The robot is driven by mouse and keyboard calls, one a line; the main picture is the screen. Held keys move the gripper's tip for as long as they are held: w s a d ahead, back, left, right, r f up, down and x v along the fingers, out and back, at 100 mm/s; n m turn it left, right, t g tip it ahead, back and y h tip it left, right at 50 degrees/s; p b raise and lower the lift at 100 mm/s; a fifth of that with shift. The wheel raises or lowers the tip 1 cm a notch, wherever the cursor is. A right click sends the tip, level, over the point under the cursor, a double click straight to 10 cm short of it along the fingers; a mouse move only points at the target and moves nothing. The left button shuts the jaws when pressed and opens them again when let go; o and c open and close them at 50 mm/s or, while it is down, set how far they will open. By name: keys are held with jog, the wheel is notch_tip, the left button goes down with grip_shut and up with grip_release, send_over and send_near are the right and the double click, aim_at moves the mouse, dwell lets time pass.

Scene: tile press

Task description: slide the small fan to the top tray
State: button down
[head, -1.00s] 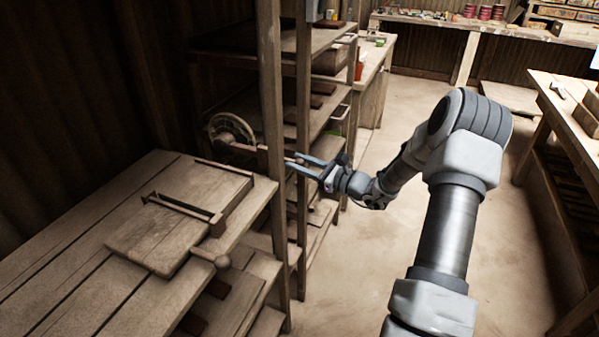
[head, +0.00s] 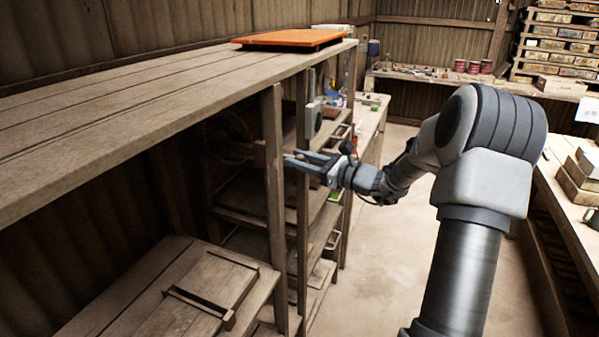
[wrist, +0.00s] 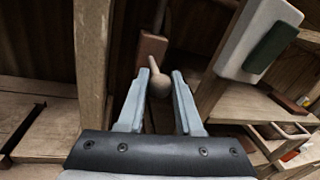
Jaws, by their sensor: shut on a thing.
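I cannot pick out a small fan for certain in either view. My gripper (wrist: 158,78) is shut on a pale round knob (wrist: 158,88), which joins a reddish-brown block (wrist: 151,48) behind it. In the head view my gripper (head: 287,160) is beside the wooden shelf posts, and the knob is too small to make out. A dim spoked wheel (head: 228,137) is in shadow behind the post, left of my gripper. A flat orange tray-like thing (head: 293,37) lies on the top wooden shelf. I cannot tell whether it is the top tray.
Upright posts (head: 274,200) stand close to my gripper; one (wrist: 92,60) is just left in the wrist view. A grey box with a green panel (wrist: 262,38) is close on the right. The top shelf (head: 120,105) overhangs a lower wooden bench (head: 150,285). The floor (head: 375,260) is clear.

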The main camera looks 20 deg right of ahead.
jog(key=shift+r+p, duration=0.8)
jog(key=shift+r, duration=1.55)
jog(key=shift+r, duration=0.1)
jog(key=c, duration=0.6)
grip_release()
jog(key=shift+s+d+f, duration=0.1)
jog(key=shift+f, duration=0.1)
jog(key=shift+s+d, duration=0.15)
jog(key=shift+s, duration=0.05)
jog(key=b+v, duration=0.1)
jog(key=v, duration=1.5)
jog(key=shift+s+d+b, duration=0.15)
jog(key=shift+s+b, duration=0.2)
jog(key=shift+b, duration=0.05)
